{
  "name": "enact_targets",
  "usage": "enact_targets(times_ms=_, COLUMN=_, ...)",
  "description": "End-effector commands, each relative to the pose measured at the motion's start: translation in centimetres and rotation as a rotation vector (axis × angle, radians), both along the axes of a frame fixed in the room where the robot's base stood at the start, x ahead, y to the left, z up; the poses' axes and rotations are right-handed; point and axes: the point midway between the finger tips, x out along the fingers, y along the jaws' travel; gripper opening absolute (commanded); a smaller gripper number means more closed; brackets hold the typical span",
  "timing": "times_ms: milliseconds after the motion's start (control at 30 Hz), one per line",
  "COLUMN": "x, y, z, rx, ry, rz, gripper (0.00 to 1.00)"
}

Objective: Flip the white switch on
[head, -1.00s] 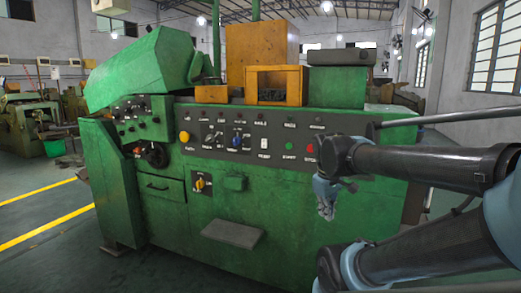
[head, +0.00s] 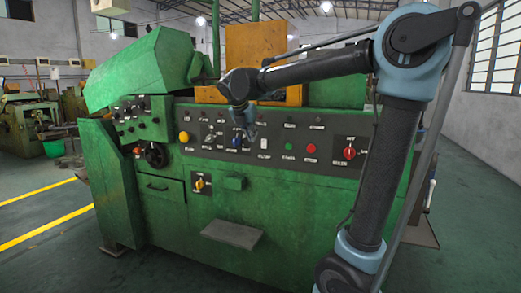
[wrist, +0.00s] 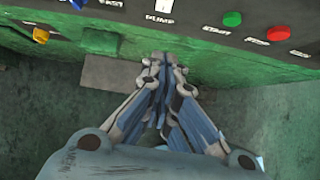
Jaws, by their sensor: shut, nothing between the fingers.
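The white switch (head: 264,142) is a small upright rocker on the dark control panel of the green machine, above a "PUMP" label. Its lower part shows at the top edge of the wrist view (wrist: 165,5). My gripper (head: 252,135) is in front of the panel, just left of the white switch and a little above it in the head view. In the wrist view my gripper (wrist: 165,63) is shut and empty, its fingertips together, pointing toward the machine. I see no contact with the switch.
A blue knob (head: 236,142) sits left of the switch. A green button (head: 289,146) and a red button (head: 311,148) sit to its right, with a red rotary switch (head: 349,153) farther right. A yellow knob (head: 199,184) and a jutting ledge (head: 232,234) are lower down.

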Motion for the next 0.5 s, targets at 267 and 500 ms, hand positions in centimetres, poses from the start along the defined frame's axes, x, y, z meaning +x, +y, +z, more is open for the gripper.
enact_targets(times_ms=267, x=1.4, y=0.2, z=-1.4, rx=-0.018, ry=-0.001, rz=0.026, gripper=0.00)
enact_targets(times_ms=500, x=3.9, y=-0.7, z=-4.7, rx=-0.018, ry=-0.001, rz=0.025, gripper=0.00)
